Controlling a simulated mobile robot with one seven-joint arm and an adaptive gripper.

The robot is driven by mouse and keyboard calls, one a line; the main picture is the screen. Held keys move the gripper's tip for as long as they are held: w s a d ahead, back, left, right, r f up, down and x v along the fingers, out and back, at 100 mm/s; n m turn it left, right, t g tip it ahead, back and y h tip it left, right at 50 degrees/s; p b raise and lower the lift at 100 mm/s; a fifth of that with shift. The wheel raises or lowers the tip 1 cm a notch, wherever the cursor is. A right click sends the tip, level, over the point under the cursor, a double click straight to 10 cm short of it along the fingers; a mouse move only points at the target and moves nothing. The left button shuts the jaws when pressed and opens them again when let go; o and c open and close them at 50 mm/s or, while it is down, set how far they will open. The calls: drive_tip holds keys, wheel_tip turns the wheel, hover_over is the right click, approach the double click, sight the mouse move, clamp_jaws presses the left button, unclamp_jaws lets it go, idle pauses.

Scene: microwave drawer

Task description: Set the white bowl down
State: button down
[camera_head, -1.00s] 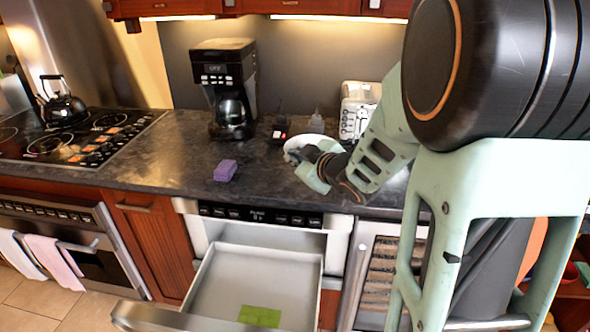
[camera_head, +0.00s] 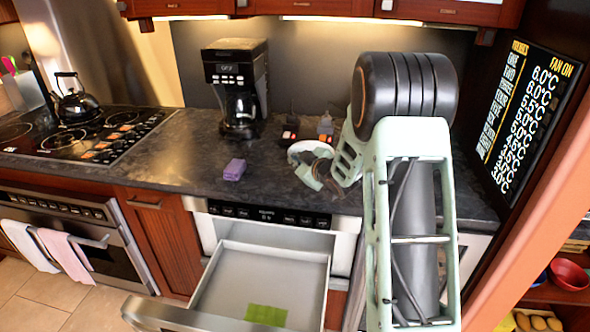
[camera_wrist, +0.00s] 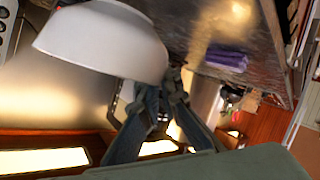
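The white bowl (camera_wrist: 105,40) fills the upper left of the wrist view. Its rim edge lies between the fingertips of my gripper (camera_wrist: 172,80), which is shut on it. In the head view, the bowl (camera_head: 308,147) shows as a white shape above the dark counter (camera_head: 270,190), partly covered by my gripper (camera_head: 312,172). The bowl appears tilted in the wrist view. Whether its base touches the counter cannot be told.
The microwave drawer (camera_head: 215,290) below stands open with a green item (camera_head: 266,314) inside. A purple sponge (camera_head: 234,169) and a coffee maker (camera_head: 236,90) are to the left. The stove with a kettle (camera_head: 75,103) is further left. Counter between sponge and bowl is clear.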

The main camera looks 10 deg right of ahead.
drive_tip(key=shift+w+f, duration=0.55)
drive_tip(key=shift+w, duration=0.1)
drive_tip(key=shift+f, duration=1.45)
drive_tip(key=shift+f, duration=0.2)
drive_tip(key=c, duration=2.2)
unclamp_jaws()
drive_tip(key=shift+s, duration=0.1)
drive_tip(key=shift+o, duration=0.2)
drive_tip(key=shift+s+r, duration=0.1)
drive_tip(key=shift+r, duration=0.05)
drive_tip(key=b+v, duration=0.1)
drive_tip(key=v, duration=1.1)
